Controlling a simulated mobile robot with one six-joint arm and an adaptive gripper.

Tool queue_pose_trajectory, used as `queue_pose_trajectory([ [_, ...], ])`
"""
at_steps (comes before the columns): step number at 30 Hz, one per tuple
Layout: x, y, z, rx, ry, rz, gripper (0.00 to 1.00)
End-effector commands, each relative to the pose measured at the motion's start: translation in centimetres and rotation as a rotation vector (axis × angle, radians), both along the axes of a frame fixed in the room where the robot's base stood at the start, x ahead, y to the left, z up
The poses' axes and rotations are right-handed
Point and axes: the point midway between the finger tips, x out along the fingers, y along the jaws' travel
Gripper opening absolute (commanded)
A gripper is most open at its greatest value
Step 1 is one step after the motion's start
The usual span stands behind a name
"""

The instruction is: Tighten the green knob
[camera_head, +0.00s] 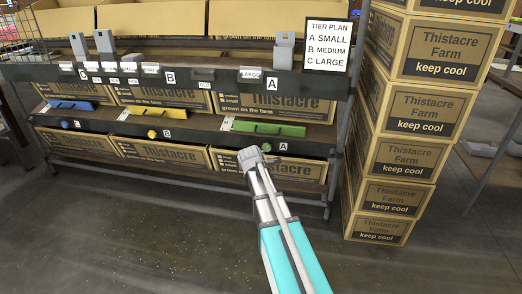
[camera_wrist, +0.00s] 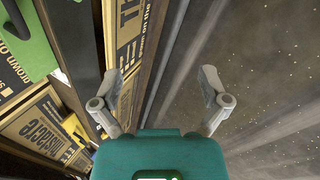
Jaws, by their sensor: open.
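The green knob (camera_head: 267,147) sits on the shelf's lower front rail, left of the lower A label, under a green bar (camera_head: 268,129). It is small and partly covered by my gripper (camera_head: 251,158), so I cannot tell whether they touch. In the wrist view my gripper (camera_wrist: 158,88) has its two fingers spread apart with nothing between them, over the grey floor and shelf edge. A green surface (camera_wrist: 38,45) shows at the upper left there. I cannot make out the green knob in the wrist view.
A yellow knob (camera_head: 152,133) and a blue knob (camera_head: 65,124) sit farther left on the same rail. A tall stack of Thistacre Farm boxes (camera_head: 400,110) stands right of the shelf. A tier plan sign (camera_head: 328,46) hangs above. The floor (camera_head: 150,230) in front is clear.

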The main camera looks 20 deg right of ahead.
Motion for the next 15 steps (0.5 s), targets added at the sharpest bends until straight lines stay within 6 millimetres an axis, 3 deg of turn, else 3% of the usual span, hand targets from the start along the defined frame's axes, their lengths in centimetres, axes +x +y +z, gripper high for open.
queue_pose_trajectory([
  [1,-2.0,1.2,1.1,0.062,0.012,-0.054,0.95],
  [15,-16.7,10.4,4.8,0.561,0.188,-0.716,0.95],
])
